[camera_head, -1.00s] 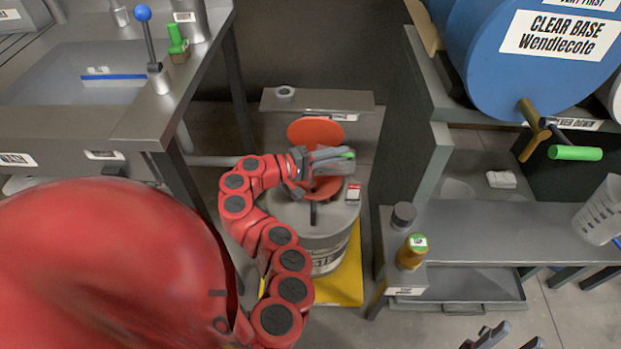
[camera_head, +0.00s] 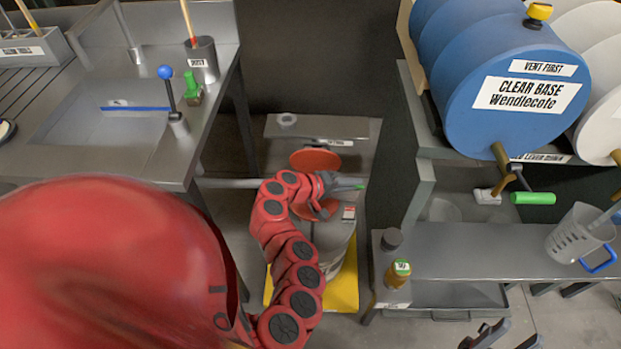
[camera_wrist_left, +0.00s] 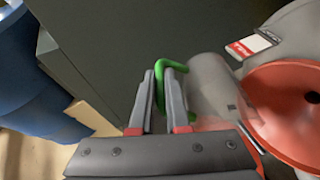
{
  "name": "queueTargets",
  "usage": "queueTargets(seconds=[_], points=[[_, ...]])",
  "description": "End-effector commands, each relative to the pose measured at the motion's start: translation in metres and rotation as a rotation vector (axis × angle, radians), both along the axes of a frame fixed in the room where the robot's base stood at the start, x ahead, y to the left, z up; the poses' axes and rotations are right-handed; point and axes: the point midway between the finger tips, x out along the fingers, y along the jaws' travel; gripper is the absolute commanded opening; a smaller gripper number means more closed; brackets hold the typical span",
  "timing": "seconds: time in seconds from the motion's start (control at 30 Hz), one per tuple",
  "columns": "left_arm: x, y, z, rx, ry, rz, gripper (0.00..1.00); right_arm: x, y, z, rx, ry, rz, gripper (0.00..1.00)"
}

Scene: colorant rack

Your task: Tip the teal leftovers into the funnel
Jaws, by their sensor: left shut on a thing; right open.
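My left gripper (camera_head: 345,184) is shut on the green handle (camera_wrist_left: 160,85) of a grey translucent cup (camera_wrist_left: 212,88). The cup is beside and partly over the red funnel (camera_wrist_left: 285,100) in the left wrist view. In the head view my gripper and forearm cross the funnel (camera_head: 316,160), which sits on a grey waste drum (camera_head: 335,245); they hide its middle. The cup is mostly hidden there. I cannot see the teal leftovers or tell clearly how far the cup is tilted. My right gripper (camera_head: 515,332) is open and empty at the bottom edge of the head view.
The drum stands on a yellow base (camera_head: 345,288). A dark panel (camera_head: 395,150) stands right of it. A grey bench (camera_head: 480,252) holds an amber bottle (camera_head: 397,274) and a clear jug (camera_head: 578,235). Blue barrel (camera_head: 520,95) is upper right; sink bench (camera_head: 150,155) is left.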

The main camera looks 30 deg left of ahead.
Motion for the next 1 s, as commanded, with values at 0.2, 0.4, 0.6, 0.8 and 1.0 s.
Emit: queueTargets(seconds=[0.2, 0.4, 0.6, 0.8, 1.0], points=[[0.003, -0.007, 0.007, 0.057, 0.043, -0.006, 0.0, 0.0, 0.0, 0.029, 0.0, -0.001, 0.0, 0.44], [0.008, -0.014, 0.009, 0.157, 0.113, -0.006, 0.0, 0.0, 0.0, 0.061, 0.0, -0.001, 0.0, 0.44], [0.012, -0.021, 0.007, 0.254, 0.186, -0.003, 0.0, 0.0, 0.0, 0.092, 0.0, -0.001, 0.0, 0.44], [0.017, -0.027, 0.005, 0.349, 0.252, 0.0, 0.0, 0.0, 0.0, 0.122, 0.0, -0.001, 0.0, 0.44], [0.022, -0.038, -0.007, 0.434, 0.319, 0.0, 0.0, 0.0, 0.0, 0.144, 0.0, -0.001, 0.0, 0.44]])
